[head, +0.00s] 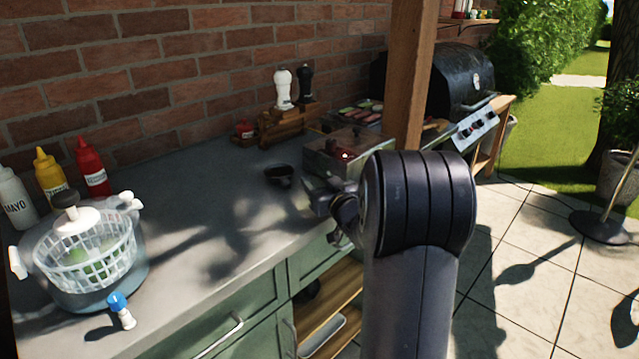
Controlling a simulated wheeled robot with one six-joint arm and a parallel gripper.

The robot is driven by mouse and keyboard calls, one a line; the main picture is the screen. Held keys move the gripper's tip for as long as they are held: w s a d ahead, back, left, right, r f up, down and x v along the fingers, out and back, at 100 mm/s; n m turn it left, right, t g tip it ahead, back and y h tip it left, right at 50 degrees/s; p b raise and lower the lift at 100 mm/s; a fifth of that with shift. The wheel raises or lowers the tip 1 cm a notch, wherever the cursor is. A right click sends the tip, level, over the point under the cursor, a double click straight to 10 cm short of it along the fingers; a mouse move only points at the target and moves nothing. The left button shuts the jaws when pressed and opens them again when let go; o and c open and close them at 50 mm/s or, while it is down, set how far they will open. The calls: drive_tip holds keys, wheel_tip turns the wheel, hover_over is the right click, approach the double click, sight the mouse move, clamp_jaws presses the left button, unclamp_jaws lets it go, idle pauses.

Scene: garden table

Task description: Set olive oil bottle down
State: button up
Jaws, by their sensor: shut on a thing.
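My arm rises in front of the counter in the head view, and its wrist hides most of my gripper (322,188). The part of my gripper that shows is low over the right part of the grey counter (190,215), in front of a box with red contents. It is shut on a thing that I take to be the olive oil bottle. I cannot make out the bottle itself, so I cannot tell whether it touches the counter or is upright.
A small dark bowl (280,175) stands left of my gripper, and the box (345,155) is behind it. A salad spinner (90,250), a blue-capped bottle (121,310) and sauce bottles (92,168) are at the left. A wooden post (409,80) stands near the grill (450,80). The counter's middle is clear.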

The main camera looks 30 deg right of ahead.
drive_tip(key=o, duration=1.1)
drive_tip(key=shift+f, duration=0.1)
drive_tip(key=shift+o, duration=0.2)
drive_tip(key=shift+r, duration=0.25)
drive_tip(key=s, duration=1.2)
